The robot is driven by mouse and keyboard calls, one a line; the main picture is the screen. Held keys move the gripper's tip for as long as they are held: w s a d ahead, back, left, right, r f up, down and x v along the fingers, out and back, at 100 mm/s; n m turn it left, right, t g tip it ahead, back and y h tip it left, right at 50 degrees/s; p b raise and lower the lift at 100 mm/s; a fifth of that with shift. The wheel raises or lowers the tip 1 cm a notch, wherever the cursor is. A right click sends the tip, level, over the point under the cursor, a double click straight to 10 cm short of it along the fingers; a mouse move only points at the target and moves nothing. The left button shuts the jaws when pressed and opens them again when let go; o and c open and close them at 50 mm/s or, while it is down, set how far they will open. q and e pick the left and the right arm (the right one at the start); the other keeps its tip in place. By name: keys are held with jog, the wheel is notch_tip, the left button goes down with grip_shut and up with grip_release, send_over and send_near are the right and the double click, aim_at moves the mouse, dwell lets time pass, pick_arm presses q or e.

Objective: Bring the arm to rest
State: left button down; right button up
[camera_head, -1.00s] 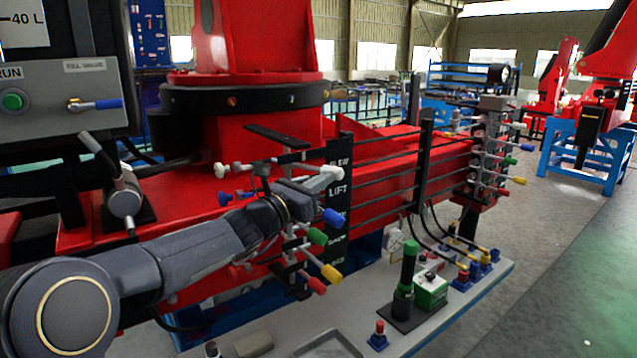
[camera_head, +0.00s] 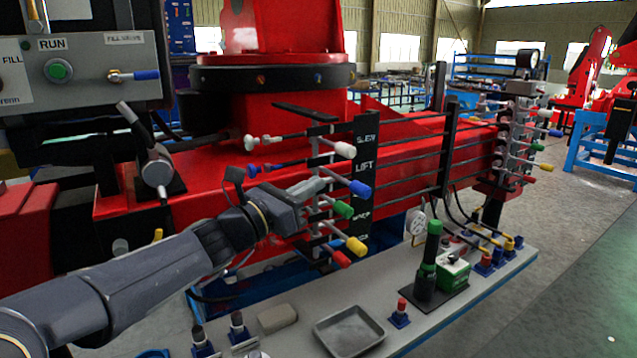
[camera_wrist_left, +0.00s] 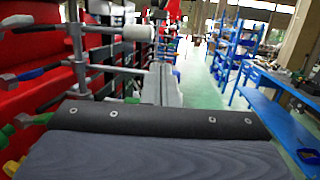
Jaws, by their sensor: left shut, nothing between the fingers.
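My left arm comes in from the lower left in the head view. Its gripper (camera_head: 314,188) is shut and empty, beside the near bank of crane levers, close to the blue-tipped lever (camera_head: 359,188). The white-tipped lever (camera_head: 345,150) is above it; the green-tipped lever (camera_head: 343,209), yellow-tipped lever (camera_head: 356,245) and red-tipped lever (camera_head: 341,259) are below. I cannot tell whether the gripper touches a lever. My right gripper is not in view.
A grey bench (camera_head: 282,340) below holds an empty metal tray (camera_head: 349,331), a green flashlight (camera_head: 429,258), a green box (camera_head: 453,273) and several small switches. The red crane body (camera_head: 230,165) stands behind my arm. A control panel (camera_head: 90,72) is at upper left. Open floor lies right.

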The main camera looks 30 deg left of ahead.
pick_arm(q)
jog(key=shift+s, duration=0.1)
dwell(0.4)
jog(key=s+d+f+m+g+h+p, duration=0.25)
jog(key=s+d+f+m+g, duration=0.8)
jog(key=s+d+m, duration=0.65)
jog(key=s+a+f+m+g+y, duration=0.1)
jog(key=s+f+m, duration=0.1)
jog(key=f+m, duration=0.2)
jog(key=s+a+f+m+g+y, duration=0.1)
jog(key=s+a+f+m+y, duration=0.1)
jog(key=s+f+m, duration=0.1)
jog(key=s+a+f+m+g+y+p, duration=0.1)
jog(key=s+f+m+y, duration=0.1)
jog(key=f+m, duration=0.3)
jog(key=shift+s+a+m, duration=0.25)
jog(key=shift+s+m, duration=0.45)
jog(key=shift+m, duration=0.3)
